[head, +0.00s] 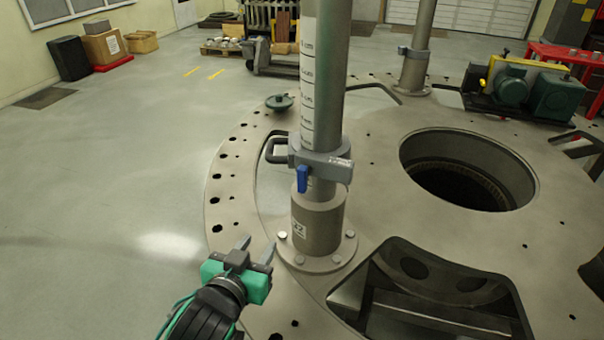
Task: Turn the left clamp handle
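A grey clamp (320,163) sits around the near upright post (322,80), just above the post's flanged base (317,228). Its blue handle (302,179) hangs down on the front left of the clamp. A dark loop grip (272,150) sticks out on the clamp's left side. My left gripper (257,246) is below and left of the blue handle, over the plate's rim. Its two fingers are spread apart with nothing between them. My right gripper is not in view. A second clamp (413,52) is on the far post (416,45).
The round turret plate (379,157) has a large central hole (468,170) and a cutout at the front right. A green motor unit (530,88) stands on its far right. A dark disc (279,102) lies near the left rim. Open floor (120,160) is on the left.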

